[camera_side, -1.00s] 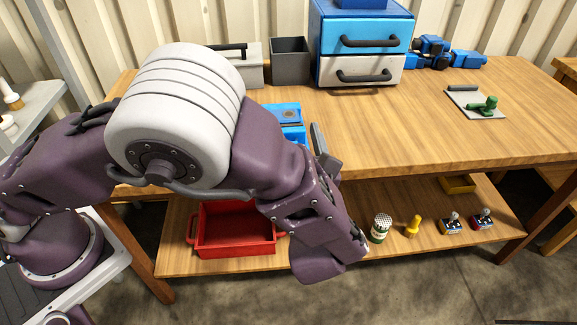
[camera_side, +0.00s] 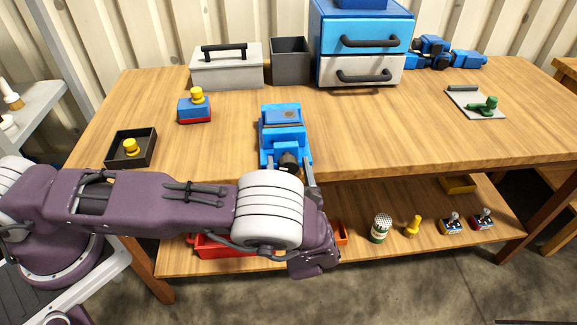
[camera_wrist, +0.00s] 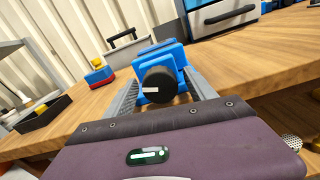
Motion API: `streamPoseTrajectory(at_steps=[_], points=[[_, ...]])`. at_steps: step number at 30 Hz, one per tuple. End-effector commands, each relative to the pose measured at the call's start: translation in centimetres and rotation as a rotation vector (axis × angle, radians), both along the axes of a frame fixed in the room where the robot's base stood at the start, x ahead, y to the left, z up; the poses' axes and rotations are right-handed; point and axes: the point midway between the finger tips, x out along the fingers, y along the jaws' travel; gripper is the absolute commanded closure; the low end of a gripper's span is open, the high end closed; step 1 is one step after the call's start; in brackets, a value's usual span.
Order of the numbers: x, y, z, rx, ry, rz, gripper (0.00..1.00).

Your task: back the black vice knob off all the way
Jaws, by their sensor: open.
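The blue vice (camera_side: 283,132) stands at the front edge of the wooden bench in the side view, and it also shows in the wrist view (camera_wrist: 164,54). Its black knob (camera_wrist: 158,86) faces my gripper and carries a small white mark; in the side view the knob (camera_side: 289,161) sits at the vice's front end. My gripper (camera_wrist: 161,92) is open. In the wrist view its two grey fingers stand to the left and right of the knob, with a gap visible around it. Whether either finger touches the knob I cannot tell.
A black tray (camera_side: 114,152) with a yellow knobbed piece, a blue and red block (camera_side: 195,108) and a grey toolbox (camera_side: 227,72) are on the bench's left. A drawer unit (camera_side: 361,45) stands behind. A lower shelf (camera_side: 355,240) holds several small items.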

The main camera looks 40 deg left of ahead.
Motion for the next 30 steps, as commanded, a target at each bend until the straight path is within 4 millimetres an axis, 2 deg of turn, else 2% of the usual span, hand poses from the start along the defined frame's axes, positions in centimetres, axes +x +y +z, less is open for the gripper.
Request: streamPoseTrajectory(at_steps=[1, 9, 11, 20, 30], points=[[-0.01, -0.01, 0.01, 0.000, 0.000, 0.000, 0.35], [-0.03, -0.04, 0.02, 0.000, 0.000, 0.000, 0.88], [-0.03, -0.04, 0.03, 0.000, 0.000, 0.000, 0.98], [-0.07, -0.06, 0.02, -0.036, -0.036, 0.001, 0.98], [-0.07, -0.05, 0.05, -0.215, -0.218, 0.000, 0.98]])
